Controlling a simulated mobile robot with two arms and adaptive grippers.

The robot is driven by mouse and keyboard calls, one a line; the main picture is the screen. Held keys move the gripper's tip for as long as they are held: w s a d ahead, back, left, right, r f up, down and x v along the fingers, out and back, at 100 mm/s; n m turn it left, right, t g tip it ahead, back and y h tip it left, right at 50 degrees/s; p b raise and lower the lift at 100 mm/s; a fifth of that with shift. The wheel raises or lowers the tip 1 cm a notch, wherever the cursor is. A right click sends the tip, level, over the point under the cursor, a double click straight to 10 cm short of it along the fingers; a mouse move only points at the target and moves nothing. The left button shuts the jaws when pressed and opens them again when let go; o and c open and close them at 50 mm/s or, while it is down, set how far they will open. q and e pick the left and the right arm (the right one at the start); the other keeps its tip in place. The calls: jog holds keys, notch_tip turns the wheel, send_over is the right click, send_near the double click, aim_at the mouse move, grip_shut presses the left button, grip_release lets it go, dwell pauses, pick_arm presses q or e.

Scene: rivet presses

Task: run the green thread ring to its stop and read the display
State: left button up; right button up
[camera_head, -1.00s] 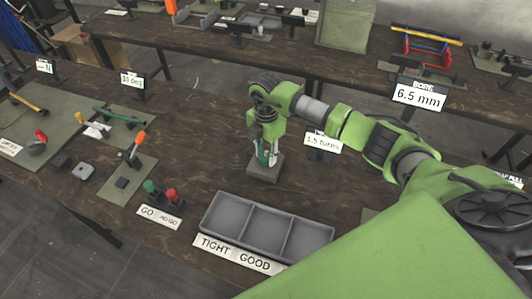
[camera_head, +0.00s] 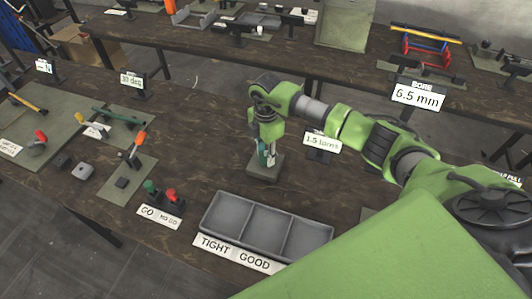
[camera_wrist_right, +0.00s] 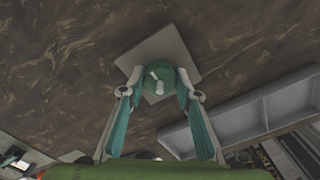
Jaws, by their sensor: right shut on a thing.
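The green thread ring (camera_wrist_right: 160,71) is a round green knob with a pale mark on top, over a grey square base plate (camera_wrist_right: 152,46). In the head view the plate (camera_head: 262,174) stands on the bench. My right gripper (camera_wrist_right: 159,81) points down, with its two fingertips closed on opposite sides of the ring. In the head view the right gripper (camera_head: 266,154) hides most of the ring. The display (camera_head: 321,141) just right of the plate appears to read "1.5 turns". My left gripper is not in view.
A grey three-part tray (camera_head: 212,222) with TIGHT and GOOD labels lies in front. A green and red GO/NO GO gauge stand (camera_head: 164,195) is to its left. A 6.5 mm sign (camera_head: 417,94) stands behind my right arm. Bare bench lies left of the plate.

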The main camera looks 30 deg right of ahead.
aim_at(265, 155)
jog(key=shift+a, duration=0.1)
dwell(0.7)
jog(key=o, duration=1.1)
notch_tip(265, 155, up, 12)
